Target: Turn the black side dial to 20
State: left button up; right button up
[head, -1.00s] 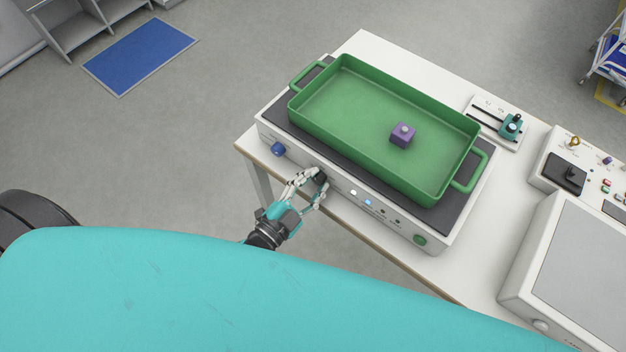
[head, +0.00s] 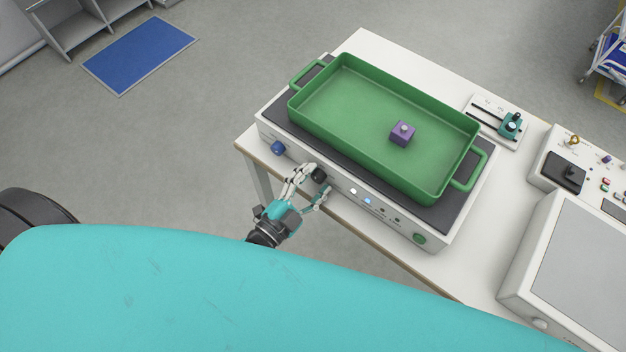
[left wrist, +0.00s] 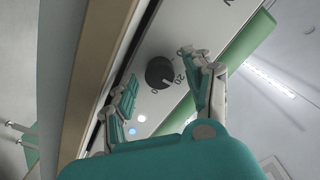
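The black side dial (head: 319,174) is on the front panel of the white device (head: 350,202). In the left wrist view the dial (left wrist: 159,71) shows nearly face-on, with a printed "20" at its lower right and a "0" below it. A small light mark shows on its lower right edge, towards the "20", but it is too small to read exactly. My left gripper (head: 317,180) is open at the dial. In the left wrist view its fingers (left wrist: 162,76) stand on either side of the dial, with a gap on each side. My right gripper is out of view.
A green tray (head: 335,86) holding a purple block (head: 402,134) sits on top of the device. A blue knob (head: 278,149) and a green knob (head: 419,239) are on the same panel. Small lit buttons (head: 367,201) lie just right of the dial. The table edge runs below.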

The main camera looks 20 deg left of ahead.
pick_arm(q)
jog(key=v, duration=1.2)
dwell(0.4)
jog(key=s+a+f+n+g+y, duration=0.2)
jog(key=f+n+g, duration=0.15)
jog(key=f, duration=0.95)
jog(key=s+a+f+n+g+y, duration=0.15)
jog(key=f+g, duration=0.25)
jog(key=f, duration=0.9)
jog(key=s+a+f+n+g+y, duration=0.1)
jog(key=s+f+g, duration=0.3)
jog(key=s+f, duration=0.4)
jog(key=s+a+f+n+g+y, duration=0.1)
jog(key=s+a+f+n+g, duration=0.2)
jog(key=s+f, duration=0.4)
jog(key=shift+s+a+f+n+g+y, duration=0.2)
jog(key=shift+s+f+n+g+y, duration=0.2)
jog(key=shift+s+n+g, duration=0.5)
